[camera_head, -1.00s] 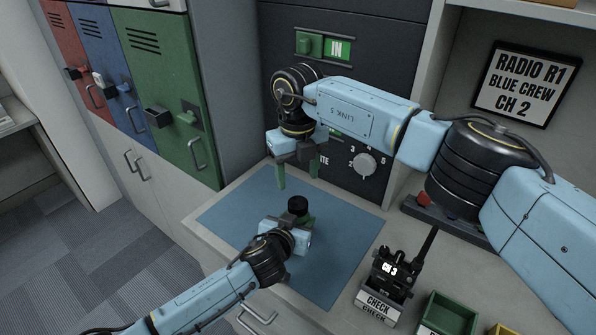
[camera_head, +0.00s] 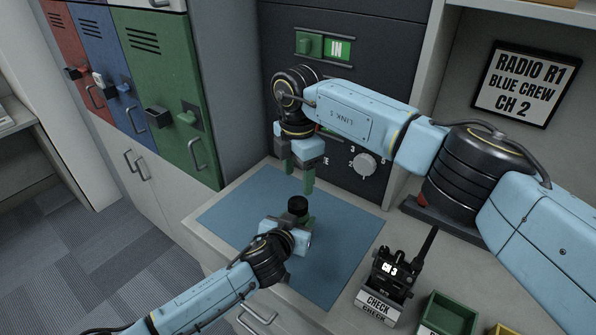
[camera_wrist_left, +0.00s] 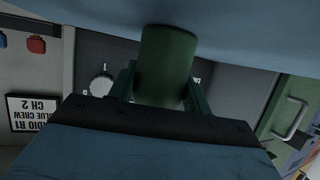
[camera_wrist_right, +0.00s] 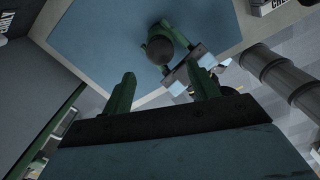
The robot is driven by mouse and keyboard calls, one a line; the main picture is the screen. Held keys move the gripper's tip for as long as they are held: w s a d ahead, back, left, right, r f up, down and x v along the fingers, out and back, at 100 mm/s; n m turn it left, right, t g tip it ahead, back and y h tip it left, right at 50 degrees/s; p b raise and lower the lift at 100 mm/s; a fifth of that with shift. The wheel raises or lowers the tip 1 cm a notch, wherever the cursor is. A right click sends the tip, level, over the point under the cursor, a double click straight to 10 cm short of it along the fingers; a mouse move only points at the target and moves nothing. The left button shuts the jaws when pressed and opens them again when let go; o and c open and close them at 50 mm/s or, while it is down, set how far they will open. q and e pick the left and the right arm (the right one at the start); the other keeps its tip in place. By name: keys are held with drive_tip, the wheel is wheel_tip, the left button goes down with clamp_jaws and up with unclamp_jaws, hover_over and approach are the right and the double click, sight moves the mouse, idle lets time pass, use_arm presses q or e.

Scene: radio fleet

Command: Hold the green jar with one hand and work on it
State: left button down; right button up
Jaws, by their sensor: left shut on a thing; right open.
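The green jar with a black lid (camera_head: 298,205) is upright at the blue mat (camera_head: 235,215), its lower part largely hidden by my left gripper in the head view. My left gripper (camera_head: 293,228) is shut on the jar from the side. In the left wrist view the green jar body (camera_wrist_left: 167,60) sits between the green fingers. My right gripper (camera_head: 299,178) is open and empty above the jar, fingers pointing down. In the right wrist view the jar's dark lid (camera_wrist_right: 160,48) shows beyond and between the open fingers (camera_wrist_right: 165,90).
A radio (camera_head: 392,272) stands in a holder marked CHECK to the right of the mat. A green bin (camera_head: 447,314) is at the front right. A dark panel with a dial (camera_head: 363,164) rises behind the mat. Lockers (camera_head: 155,90) stand at the left.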

sight(298, 202)
wheel_tip(298, 202, down, 8)
drive_tip(key=shift+r, duration=0.1)
idle(0.4)
